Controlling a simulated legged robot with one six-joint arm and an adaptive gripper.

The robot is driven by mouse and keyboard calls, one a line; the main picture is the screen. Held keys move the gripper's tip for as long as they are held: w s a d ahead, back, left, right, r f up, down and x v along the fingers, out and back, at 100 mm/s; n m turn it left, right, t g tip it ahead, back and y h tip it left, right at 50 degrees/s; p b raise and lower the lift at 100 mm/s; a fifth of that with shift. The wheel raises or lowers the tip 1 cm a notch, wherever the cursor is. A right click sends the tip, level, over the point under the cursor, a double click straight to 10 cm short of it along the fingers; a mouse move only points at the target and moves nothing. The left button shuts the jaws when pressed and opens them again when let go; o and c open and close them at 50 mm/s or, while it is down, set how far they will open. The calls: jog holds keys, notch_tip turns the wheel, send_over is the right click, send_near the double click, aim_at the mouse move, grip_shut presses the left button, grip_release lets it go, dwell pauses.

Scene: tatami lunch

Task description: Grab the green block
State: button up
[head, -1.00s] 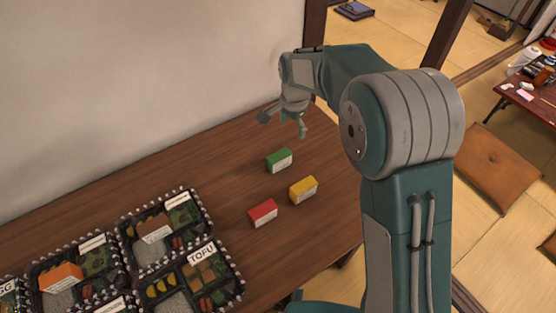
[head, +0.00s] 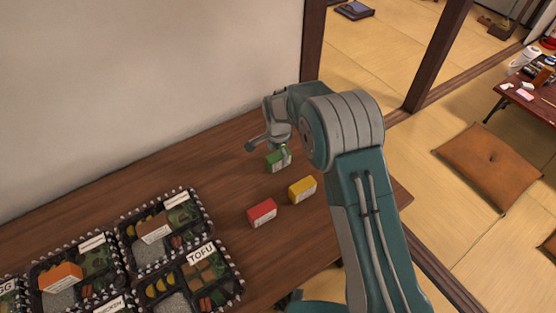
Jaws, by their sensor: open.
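The green block (head: 277,163) stands on the brown wooden table, behind the yellow and red blocks. My gripper (head: 268,148) is open just above and at the green block, with one finger out to its left and the other near its upper right side. The gripper hides part of the block's top. I cannot tell whether the fingers touch it.
A yellow block (head: 302,189) and a red block (head: 262,213) stand close in front of the green one. Several bento boxes, one labelled tofu (head: 238,277), fill the table's left front. A pale wall (head: 150,80) rises behind the table (head: 100,197).

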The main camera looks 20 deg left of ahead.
notch_tip(320, 180, down, 3)
jog(key=shift+d+r, duration=0.1)
jog(key=c, duration=1.2)
jog(key=shift+c, duration=0.2)
jog(key=shift+r, duration=0.1)
